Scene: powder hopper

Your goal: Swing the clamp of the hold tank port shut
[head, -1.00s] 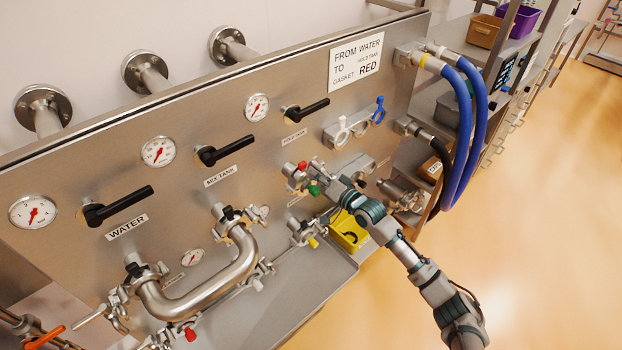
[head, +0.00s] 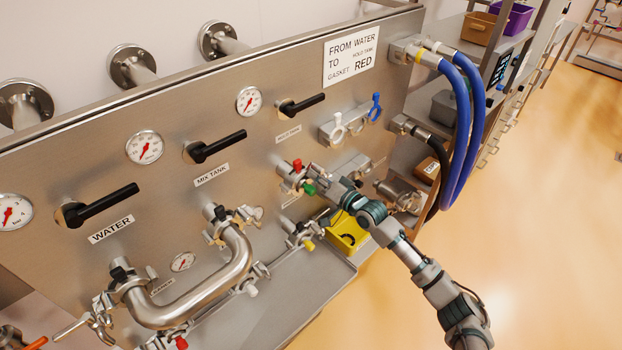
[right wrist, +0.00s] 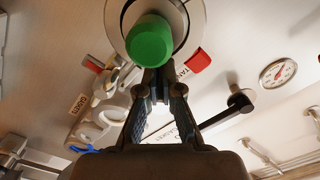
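The hold tank port (head: 288,178) is on the steel panel below the hold tank valve handle. A red-tipped part (head: 297,165) and a green-tipped part (head: 309,189) of its clamp stick out. My right gripper (head: 316,184) is at the port, beside the green tip. In the right wrist view, its fingers (right wrist: 157,88) are brought together, with only a narrow gap, just below the green knob (right wrist: 150,40). I see nothing clearly held between them. The gripper partly hides the clamp, so how far it is swung is unclear. My left gripper is not in view.
A bent steel pipe (head: 200,302) joins two ports at lower left. Another fitting with a yellow tip (head: 303,237) is below the hold tank port. A yellow bin (head: 347,232) sits beneath my right arm. Blue hoses (head: 470,130) hang at right.

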